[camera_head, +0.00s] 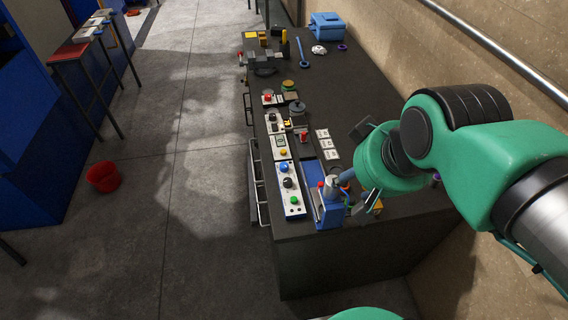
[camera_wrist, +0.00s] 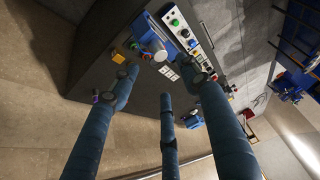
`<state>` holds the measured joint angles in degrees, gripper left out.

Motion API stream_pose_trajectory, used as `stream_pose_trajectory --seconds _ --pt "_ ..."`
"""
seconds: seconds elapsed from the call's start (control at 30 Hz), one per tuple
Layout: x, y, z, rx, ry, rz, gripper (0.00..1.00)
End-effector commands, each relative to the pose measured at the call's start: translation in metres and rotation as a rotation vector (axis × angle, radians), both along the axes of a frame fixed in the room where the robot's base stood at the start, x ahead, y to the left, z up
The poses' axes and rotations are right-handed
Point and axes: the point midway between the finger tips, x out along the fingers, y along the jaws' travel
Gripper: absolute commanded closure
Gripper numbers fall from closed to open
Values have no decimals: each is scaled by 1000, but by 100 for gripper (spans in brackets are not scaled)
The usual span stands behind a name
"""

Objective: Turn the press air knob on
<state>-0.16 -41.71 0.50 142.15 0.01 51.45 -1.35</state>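The blue press (camera_head: 328,212) with a grey cylinder on top stands at the near end of the dark bench. Left of it is a white control panel (camera_head: 292,203) with a blue button (camera_head: 284,167), a black knob (camera_head: 287,182) and a green button (camera_head: 294,200). I cannot read which way the black knob points. The wrist view shows the press (camera_wrist: 150,40) and the panel's green button (camera_wrist: 175,22) and black knob (camera_wrist: 185,33). My gripper (camera_head: 352,170) is to the right of and above the press, apart from the panel. Its long fingers (camera_wrist: 163,88) are spread and empty.
More control boxes (camera_head: 279,140) line the bench's left edge behind the panel. White cards (camera_head: 327,144) lie right of them. A blue toolbox (camera_head: 326,26) and a blue wrench (camera_head: 302,52) are at the far end. The wall is close on the right; the floor on the left is open.

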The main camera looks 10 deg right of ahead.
Motion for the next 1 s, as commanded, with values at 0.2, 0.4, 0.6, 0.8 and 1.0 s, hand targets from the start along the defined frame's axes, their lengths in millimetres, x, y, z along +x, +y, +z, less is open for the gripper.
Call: stream_pose_trajectory --seconds 0.2,0.4,0.6,0.8,1.0 --pt "32 3 8 -36 43 81 54" --pt "78 9 12 -82 94 197 54" --pt "126 16 6 -127 149 323 54" --pt "174 24 -7 -166 200 450 54" --pt "220 34 -30 -198 249 578 54"
